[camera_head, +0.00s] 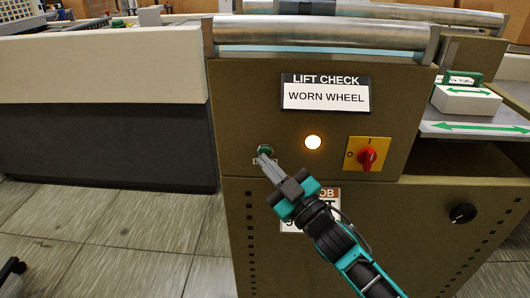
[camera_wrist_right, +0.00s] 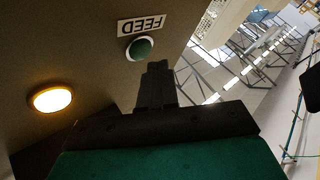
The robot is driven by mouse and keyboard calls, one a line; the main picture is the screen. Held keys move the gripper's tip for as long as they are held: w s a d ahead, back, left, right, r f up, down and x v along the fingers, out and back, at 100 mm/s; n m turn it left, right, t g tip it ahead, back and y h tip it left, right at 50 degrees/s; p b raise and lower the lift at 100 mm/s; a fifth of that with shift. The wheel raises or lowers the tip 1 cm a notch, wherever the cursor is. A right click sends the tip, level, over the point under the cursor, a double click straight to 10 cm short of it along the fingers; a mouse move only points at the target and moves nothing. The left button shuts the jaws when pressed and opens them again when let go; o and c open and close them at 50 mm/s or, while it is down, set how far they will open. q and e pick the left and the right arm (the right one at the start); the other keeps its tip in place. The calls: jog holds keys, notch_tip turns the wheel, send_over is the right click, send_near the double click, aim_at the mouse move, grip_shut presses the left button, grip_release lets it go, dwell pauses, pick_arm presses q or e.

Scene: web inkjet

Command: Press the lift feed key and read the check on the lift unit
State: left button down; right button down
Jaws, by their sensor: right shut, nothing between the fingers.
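The lift unit (camera_head: 230,110) is an olive-brown cabinet. Its LIFT CHECK sign (camera_head: 325,93) reads "WORN WHEEL". The green round feed key (camera_head: 265,149) is on its front, lower left; in the right wrist view the key (camera_wrist_right: 140,47) shows beside an upside-down FEED label (camera_wrist_right: 159,24). My right gripper (camera_head: 265,159) is shut and empty, its tips close to the key, just below it in the head view. In the wrist view the fingertips (camera_wrist_right: 157,66) lie beside the key; I cannot tell whether they touch. The gripper partly hides the label in the head view. My left gripper is not in view.
A lit lamp (camera_head: 313,142) and a red rotary switch (camera_head: 367,154) on a yellow plate are right of the key. A partly hidden JOB sign (camera_head: 330,194) and a black knob (camera_head: 463,213) are lower down. Free floor (camera_head: 110,235) lies at left.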

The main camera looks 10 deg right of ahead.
jog(key=shift+w, duration=0.1)
dwell(0.7)
jog(key=shift+w+d, duration=0.1)
jog(key=shift+w, duration=0.2)
jog(key=shift+w+d, duration=0.1)
jog(key=shift+w, duration=0.35)
dwell(0.6)
jog(key=shift+s, duration=0.1)
jog(key=shift+s+a+p, duration=0.2)
jog(key=shift+s+p, duration=0.25)
jog(key=shift+s, duration=0.3)
jog(key=s+p, duration=0.1)
jog(key=s, duration=0.1)
jog(key=s+a+p, duration=0.1)
jog(key=s, duration=0.2)
jog(key=shift+a, duration=0.1)
dwell(0.3)
